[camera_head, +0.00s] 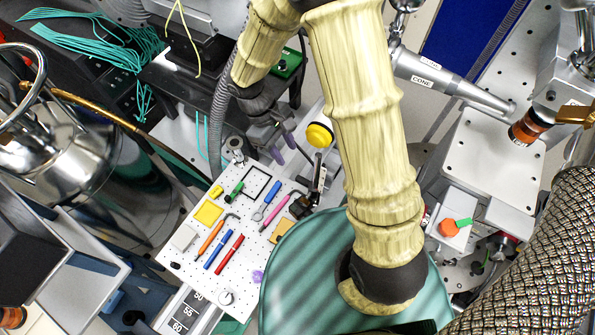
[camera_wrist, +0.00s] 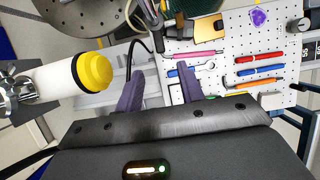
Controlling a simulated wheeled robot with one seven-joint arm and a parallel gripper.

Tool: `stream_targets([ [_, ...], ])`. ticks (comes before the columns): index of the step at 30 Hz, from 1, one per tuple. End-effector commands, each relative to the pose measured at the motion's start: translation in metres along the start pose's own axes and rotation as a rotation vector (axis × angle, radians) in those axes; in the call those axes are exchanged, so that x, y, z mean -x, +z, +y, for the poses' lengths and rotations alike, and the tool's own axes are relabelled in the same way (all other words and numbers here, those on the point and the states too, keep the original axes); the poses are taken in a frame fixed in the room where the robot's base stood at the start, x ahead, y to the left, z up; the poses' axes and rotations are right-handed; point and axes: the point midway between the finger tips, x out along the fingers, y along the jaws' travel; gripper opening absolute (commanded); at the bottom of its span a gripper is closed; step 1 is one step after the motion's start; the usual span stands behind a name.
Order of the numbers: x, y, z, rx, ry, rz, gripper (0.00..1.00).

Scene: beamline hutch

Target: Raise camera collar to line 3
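I cannot tell whether either is the camera collar. Line 3 cannot be read in either view. In the wrist view the yellow-capped white cylinder (camera_wrist: 92,70) lies left of the fingers.
A steel vessel (camera_head: 110,190) stands at left. A metal cone (camera_head: 440,77) and an orange knob (camera_head: 448,228) are at right.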

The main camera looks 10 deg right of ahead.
Motion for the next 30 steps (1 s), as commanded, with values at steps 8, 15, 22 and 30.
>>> stream_targets([
  [8, -0.049, 0.001, -0.001, 0.001, -0.003, -0.004, 0.38],
  [15, -0.089, 0.001, 0.000, 0.001, -0.001, -0.003, 0.38],
  [22, -0.107, 0.001, 0.000, 0.000, -0.001, -0.001, 0.38],
  [30, -0.107, 0.000, 0.000, -0.001, 0.000, 0.000, 0.34],
])
